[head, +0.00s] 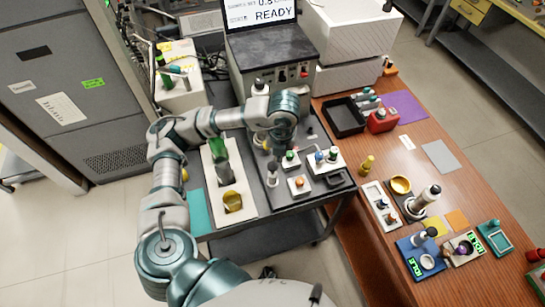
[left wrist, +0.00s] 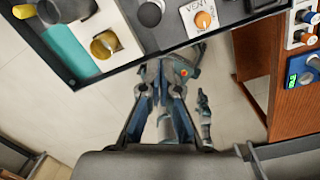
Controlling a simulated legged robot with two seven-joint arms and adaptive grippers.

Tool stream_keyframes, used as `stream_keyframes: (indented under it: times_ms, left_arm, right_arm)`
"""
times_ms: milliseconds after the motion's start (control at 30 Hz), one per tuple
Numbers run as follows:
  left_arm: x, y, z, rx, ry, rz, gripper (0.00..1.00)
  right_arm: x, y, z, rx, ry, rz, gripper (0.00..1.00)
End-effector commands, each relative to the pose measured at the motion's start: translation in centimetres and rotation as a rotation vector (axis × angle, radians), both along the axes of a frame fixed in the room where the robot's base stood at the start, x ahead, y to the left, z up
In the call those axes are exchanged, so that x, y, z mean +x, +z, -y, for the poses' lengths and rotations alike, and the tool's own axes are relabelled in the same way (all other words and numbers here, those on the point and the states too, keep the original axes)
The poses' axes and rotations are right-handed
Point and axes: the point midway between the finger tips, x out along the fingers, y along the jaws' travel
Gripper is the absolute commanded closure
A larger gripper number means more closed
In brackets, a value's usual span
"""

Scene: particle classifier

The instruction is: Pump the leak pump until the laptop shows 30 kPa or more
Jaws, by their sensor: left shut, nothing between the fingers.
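The laptop screen (head: 262,12) at the top of the head view is cut off by the frame edge. It shows READY and a small reading above that I cannot read surely. A dark-topped upright part (head: 272,173) stands on the dark cart top, perhaps the leak pump; no label settles it. My left gripper (left wrist: 160,96) is shut and empty. In the head view its wrist is over the cart, behind this part, and hides the fingers. My right gripper is not in view.
Beside the part are a vent plate with an orange knob (head: 299,183) and plates with green and blue knobs. A white board (head: 217,160) holds a green tube and yellow cup. A wooden table (head: 345,150) with vials and trays stands at right. A grey box (head: 270,50) stands behind.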

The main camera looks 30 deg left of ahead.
Motion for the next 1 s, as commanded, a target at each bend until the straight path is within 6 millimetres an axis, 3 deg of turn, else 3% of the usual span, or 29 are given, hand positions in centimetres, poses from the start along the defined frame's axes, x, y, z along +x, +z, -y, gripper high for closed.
stream_keyframes:
  times_ms: [700,1000]
  left_arm:
    - [1.3,-1.5,-1.7,0.106,-1.877,-0.144,1.00]
    - [1.6,-2.0,-2.3,0.142,-2.461,-0.192,1.00]
  right_arm:
    - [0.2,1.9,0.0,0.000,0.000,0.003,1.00]
    - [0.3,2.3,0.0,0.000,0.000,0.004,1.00]
